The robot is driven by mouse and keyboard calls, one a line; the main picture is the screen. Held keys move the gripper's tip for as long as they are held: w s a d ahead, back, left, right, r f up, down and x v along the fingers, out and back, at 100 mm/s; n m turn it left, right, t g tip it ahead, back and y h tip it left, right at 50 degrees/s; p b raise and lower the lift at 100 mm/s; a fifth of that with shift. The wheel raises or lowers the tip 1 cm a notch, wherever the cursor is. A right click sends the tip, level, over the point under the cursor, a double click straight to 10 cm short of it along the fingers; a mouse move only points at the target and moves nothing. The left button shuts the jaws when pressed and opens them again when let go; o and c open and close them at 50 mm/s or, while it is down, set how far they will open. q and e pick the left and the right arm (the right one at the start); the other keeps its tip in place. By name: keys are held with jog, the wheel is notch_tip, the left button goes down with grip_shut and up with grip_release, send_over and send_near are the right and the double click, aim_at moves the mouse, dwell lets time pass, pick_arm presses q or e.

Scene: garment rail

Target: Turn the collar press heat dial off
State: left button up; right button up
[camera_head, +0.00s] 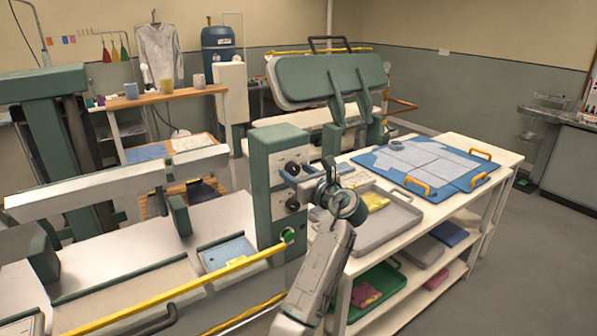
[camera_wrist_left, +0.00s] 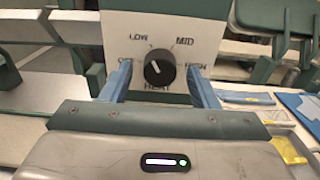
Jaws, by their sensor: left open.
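The collar press control box (camera_head: 266,180) is green with a pale front panel carrying two black knobs, an upper one (camera_head: 292,169) and a lower one (camera_head: 292,205). In the left wrist view the black heat dial (camera_wrist_left: 160,72) is centred, with OFF, LOW, MID and HIGH around it and HEAT below. Its pale pointer mark leans up and left, roughly toward LOW. My left gripper (camera_head: 316,182) is open in front of the panel. Its blue fingers stand either side of the dial, with visible gaps. I cannot tell whether the fingertips reach its depth. My right gripper is not in view.
A yellow rail (camera_head: 180,292) runs along the press front, below the box. A grey tray (camera_head: 385,222) and a blue board (camera_head: 425,165) with yellow handles lie on the white table to the right. A green padded press head (camera_head: 325,80) stands behind.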

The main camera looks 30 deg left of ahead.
pick_arm(q)
jog(key=c, duration=1)
